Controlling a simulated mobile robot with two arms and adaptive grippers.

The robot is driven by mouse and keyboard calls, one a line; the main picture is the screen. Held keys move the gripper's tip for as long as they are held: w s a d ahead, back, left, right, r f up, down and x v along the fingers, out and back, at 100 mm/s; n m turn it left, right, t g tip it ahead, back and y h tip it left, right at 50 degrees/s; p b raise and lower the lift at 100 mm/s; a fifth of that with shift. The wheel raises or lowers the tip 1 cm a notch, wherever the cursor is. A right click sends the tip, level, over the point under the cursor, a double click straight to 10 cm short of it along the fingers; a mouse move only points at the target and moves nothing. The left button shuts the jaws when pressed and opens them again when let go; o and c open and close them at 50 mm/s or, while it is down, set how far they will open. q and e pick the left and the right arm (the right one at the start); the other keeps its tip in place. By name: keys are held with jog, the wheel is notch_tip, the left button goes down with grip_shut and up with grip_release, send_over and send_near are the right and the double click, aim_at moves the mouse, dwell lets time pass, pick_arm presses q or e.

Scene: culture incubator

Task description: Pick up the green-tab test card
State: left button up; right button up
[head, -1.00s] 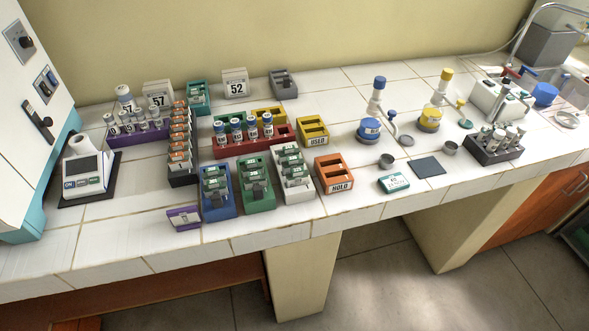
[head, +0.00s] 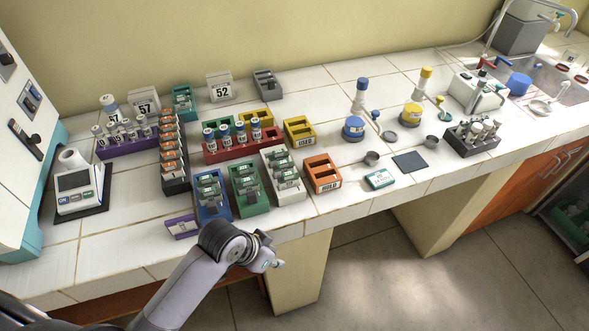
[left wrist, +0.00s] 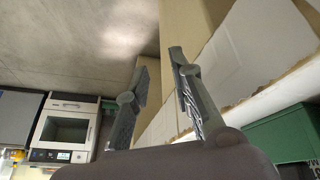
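Small cards with green upper parts stand in the blue rack (head: 222,209), the green rack (head: 240,207) and the white rack (head: 290,196) near the counter's front edge. They are too small to tell which one is the green-tab test card. My left gripper (head: 272,264) hangs in front of the counter edge, below the green rack and apart from it. In the left wrist view, its two fingers (left wrist: 161,62) are spread with nothing between them. A green box side (left wrist: 285,136) shows at the right of that view. My right gripper is not in view.
An orange rack (head: 322,185), a teal-and-white box (head: 380,179) and a dark square pad (head: 410,162) lie to the right. A red rack (head: 225,152) with vials stands behind. The counter's front right is mostly clear.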

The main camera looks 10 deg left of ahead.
pick_arm(q)
notch_tip(320, 180, up, 8)
jog(key=d+m, duration=0.2)
jog(key=d, duration=0.1)
jog(key=m+g, duration=0.2)
jog(key=m, duration=0.2)
send_near(282, 162)
jog(key=shift+t+h, duration=0.3)
jog(key=shift+h, duration=0.1)
jog(key=p+x, duration=0.1)
jog(key=x, duration=0.1)
jog(key=p+x, duration=0.2)
jog(key=x, duration=0.1)
jog(key=shift+a+f, duration=0.25)
jog(key=shift+f, duration=0.2)
jog(key=p+x, duration=0.1)
jog(key=x, duration=0.1)
jog(key=p+x, duration=0.1)
jog(key=x, duration=0.1)
jog(key=shift+s+d+f, duration=0.15)
jog(key=shift+f, duration=0.25)
jog(key=shift+d+f, duration=0.1)
jog(key=shift+f, duration=0.2)
jog(key=shift+c, duration=0.2)
